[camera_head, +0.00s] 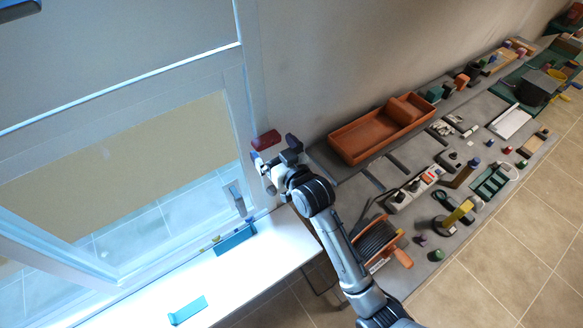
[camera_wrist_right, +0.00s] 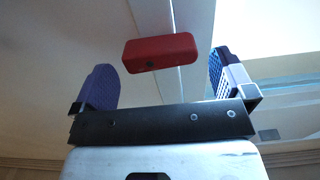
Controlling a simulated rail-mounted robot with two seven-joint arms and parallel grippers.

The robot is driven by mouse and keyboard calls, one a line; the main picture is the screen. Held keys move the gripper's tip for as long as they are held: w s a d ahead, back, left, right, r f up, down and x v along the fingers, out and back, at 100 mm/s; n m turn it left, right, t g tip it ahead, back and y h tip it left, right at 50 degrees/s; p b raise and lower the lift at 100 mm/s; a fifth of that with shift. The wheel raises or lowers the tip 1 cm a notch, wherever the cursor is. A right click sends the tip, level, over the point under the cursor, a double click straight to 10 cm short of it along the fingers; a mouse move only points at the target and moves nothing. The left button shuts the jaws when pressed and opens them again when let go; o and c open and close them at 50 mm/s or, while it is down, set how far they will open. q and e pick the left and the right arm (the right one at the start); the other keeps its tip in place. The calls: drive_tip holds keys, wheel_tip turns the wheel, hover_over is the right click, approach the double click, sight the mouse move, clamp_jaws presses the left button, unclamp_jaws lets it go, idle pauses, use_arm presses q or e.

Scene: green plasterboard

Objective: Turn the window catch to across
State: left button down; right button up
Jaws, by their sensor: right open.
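The red window catch (camera_head: 266,140) is a small block on the window frame's right upright. It also shows in the right wrist view (camera_wrist_right: 160,52), lying nearly level across the pale upright. My right gripper (camera_head: 274,151) is open just below the catch in the head view. In the wrist view its purple-padded fingers (camera_wrist_right: 165,85) stand apart to the left and right of the catch, with clear gaps on both sides. I see no contact. How far the catch lies in depth from the fingertips is hard to tell. My left gripper cannot be made out.
The glazed window (camera_head: 130,175) fills the left, with a grey handle (camera_head: 235,196) on its sash. A white sill (camera_head: 215,283) holds teal pieces (camera_head: 187,310). To the right, a grey bench carries an orange tray (camera_head: 385,128), a cable reel (camera_head: 378,244) and many small items.

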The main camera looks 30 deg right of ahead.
drive_tip(key=s+d+b, duration=0.1)
drive_tip(key=s+b, duration=0.2)
drive_tip(key=s, duration=0.9)
drive_tip(key=shift+s+d, duration=0.15)
drive_tip(key=shift+d, duration=0.25)
drive_tip(key=shift+f, duration=0.15)
drive_tip(key=s+d+f+g+h+p, duration=0.1)
drive_tip(key=s+f+g+p, duration=0.1)
drive_tip(key=s+f+g, duration=0.5)
drive_tip(key=s+d+f+g+h+p, duration=0.1)
drive_tip(key=s+f+g, duration=0.6)
drive_tip(key=s+f, duration=0.5)
drive_tip(key=s, duration=0.7)
drive_tip(key=shift+s+n+p, duration=0.3)
drive_tip(key=shift+s+p, duration=0.05)
drive_tip(key=shift+s, duration=0.05)
drive_tip(key=shift+d, duration=0.1)
